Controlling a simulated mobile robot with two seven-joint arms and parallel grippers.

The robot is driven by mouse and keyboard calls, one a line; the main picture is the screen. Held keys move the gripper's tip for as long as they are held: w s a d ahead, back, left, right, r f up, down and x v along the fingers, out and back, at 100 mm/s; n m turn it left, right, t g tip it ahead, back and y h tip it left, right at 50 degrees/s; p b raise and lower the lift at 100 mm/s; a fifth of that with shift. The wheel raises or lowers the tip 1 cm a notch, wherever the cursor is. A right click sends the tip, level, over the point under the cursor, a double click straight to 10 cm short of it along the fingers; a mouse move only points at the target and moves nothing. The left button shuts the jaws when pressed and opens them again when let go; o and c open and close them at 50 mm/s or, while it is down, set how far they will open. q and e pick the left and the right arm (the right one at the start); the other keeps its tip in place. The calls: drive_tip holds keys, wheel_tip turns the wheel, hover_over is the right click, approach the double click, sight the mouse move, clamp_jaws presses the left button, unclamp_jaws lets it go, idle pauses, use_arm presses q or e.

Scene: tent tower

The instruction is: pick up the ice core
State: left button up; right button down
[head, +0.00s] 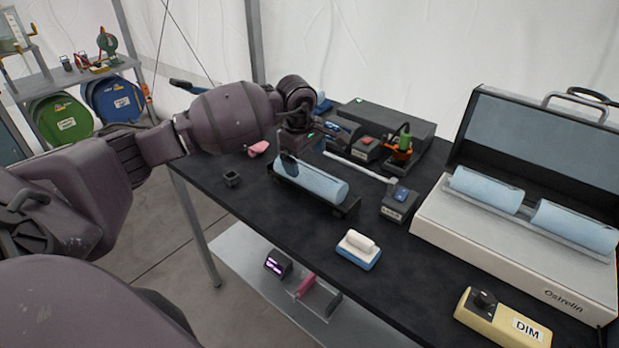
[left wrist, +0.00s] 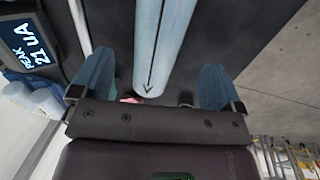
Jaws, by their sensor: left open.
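A pale blue ice core (head: 322,184) lies on its side in a dark cradle (head: 347,209) on the black table. In the left wrist view the core (left wrist: 160,40) runs up from between the fingers, with a dark line and arrow mark along it. My left gripper (head: 292,157) is at the far left end of this core, partly hidden by my wrist. In the left wrist view my left gripper (left wrist: 157,72) is open, one finger on each side of the core, with gaps visible. My right gripper is out of view.
Two similar cores (head: 486,190) lie in an open case (head: 440,222) at right. A small dark box (head: 398,205), a white-topped block (head: 358,248) and a yellow DIM box (head: 500,320) stand nearby. A green-topped orange device (head: 402,148) is behind. The table front left is mostly clear.

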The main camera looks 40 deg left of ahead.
sight(308, 169)
use_arm(q)
drive_tip(key=shift+w+d+f, duration=0.1)
drive_tip(key=shift+w+f, duration=0.1)
drive_tip(key=shift+f, duration=0.75)
drive_tip(key=shift+w+a+f, duration=0.1)
drive_tip(key=shift+w+f, duration=0.05)
drive_tip(key=shift+f, duration=0.85)
drive_tip(key=shift+w+d+f, duration=0.1)
drive_tip(key=shift+w+f, duration=0.1)
drive_tip(key=shift+f, duration=0.75)
drive_tip(key=shift+c, duration=0.2)
drive_tip(key=shift+r, duration=0.1)
drive_tip(key=c, duration=1.3)
